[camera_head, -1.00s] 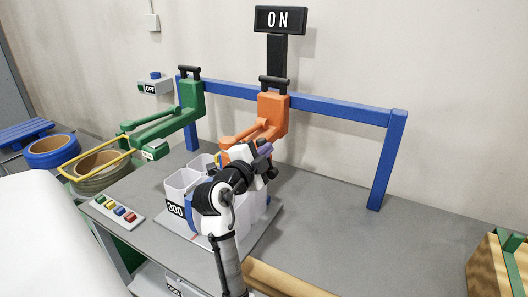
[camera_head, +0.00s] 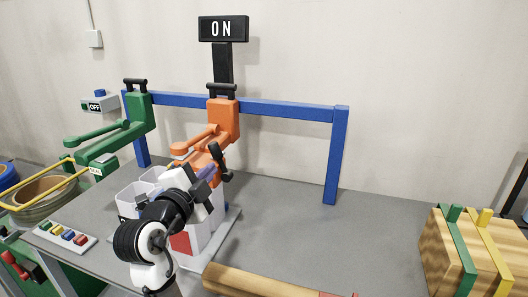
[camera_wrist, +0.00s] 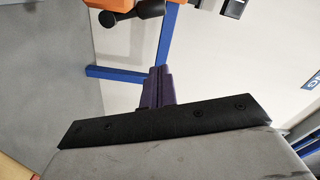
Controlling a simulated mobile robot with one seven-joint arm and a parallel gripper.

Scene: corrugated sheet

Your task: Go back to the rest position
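My gripper (camera_head: 207,172) is above the white bins on the grey table, just below and in front of the orange tool. In the wrist view its purple fingers (camera_wrist: 158,88) are together, with nothing seen between them. The orange tool (camera_head: 222,122) hangs on the blue frame (camera_head: 285,108), and its black handle also shows at the top of the wrist view (camera_wrist: 150,8). My gripper looks apart from the tool in the wrist view. My arm hides part of the bins (camera_head: 130,193).
A green tool (camera_head: 138,112) hangs at left beside an OFF box. A button panel (camera_head: 62,234) lies at the table's left. A brown cardboard roll (camera_head: 260,283) is at the front, and a strapped corrugated bundle (camera_head: 440,255) at right.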

